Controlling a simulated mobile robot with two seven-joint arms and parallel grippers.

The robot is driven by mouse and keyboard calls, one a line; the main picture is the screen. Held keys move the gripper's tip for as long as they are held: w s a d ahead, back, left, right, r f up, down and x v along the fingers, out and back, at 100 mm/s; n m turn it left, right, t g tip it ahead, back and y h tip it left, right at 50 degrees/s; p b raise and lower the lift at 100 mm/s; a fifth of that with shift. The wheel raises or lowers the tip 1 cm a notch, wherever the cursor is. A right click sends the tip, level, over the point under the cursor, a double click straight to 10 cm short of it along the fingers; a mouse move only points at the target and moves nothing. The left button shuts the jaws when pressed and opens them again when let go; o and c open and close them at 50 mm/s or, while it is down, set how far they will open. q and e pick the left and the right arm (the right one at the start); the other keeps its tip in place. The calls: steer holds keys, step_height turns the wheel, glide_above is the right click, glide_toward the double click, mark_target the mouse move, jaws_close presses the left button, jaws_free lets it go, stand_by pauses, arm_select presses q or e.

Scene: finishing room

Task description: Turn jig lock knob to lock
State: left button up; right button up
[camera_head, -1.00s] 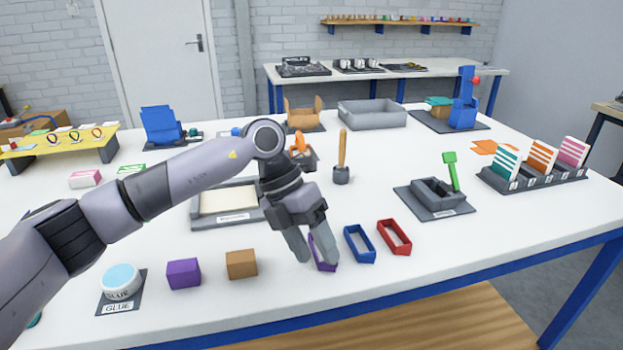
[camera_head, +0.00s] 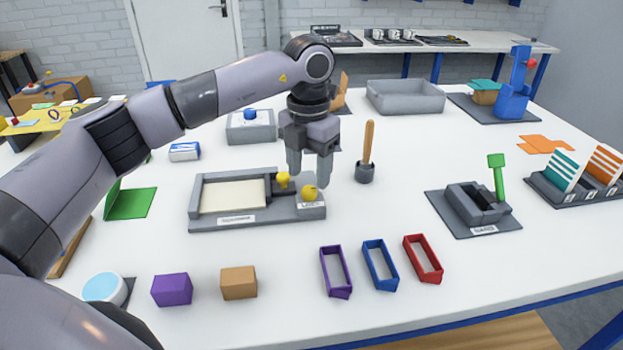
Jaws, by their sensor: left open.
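The grey jig (camera_head: 198,212) lies in the middle of the table with a flat cream panel (camera_head: 232,196) in it. A round yellow knob (camera_head: 309,193) sits on the block at its right end, above a small label too blurred to read surely. A second yellow piece (camera_head: 282,180) stands just left of it. My left gripper (camera_head: 310,179) points down with its fingers apart, above or just behind the round knob. I cannot tell whether a finger touches it. My right gripper is not in view.
A wooden-handled tool (camera_head: 368,145) stands in a dark holder close to the right of my gripper. Purple (camera_head: 335,272), blue (camera_head: 380,265) and red (camera_head: 422,259) frames lie in front. A grey clamp base with a green lever (camera_head: 497,175) is further right.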

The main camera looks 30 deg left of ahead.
mark_target(310, 189)
arm_select(q)
steer(key=shift+f, duration=1.8)
steer(key=shift+c, duration=0.3)
steer(key=c, duration=1)
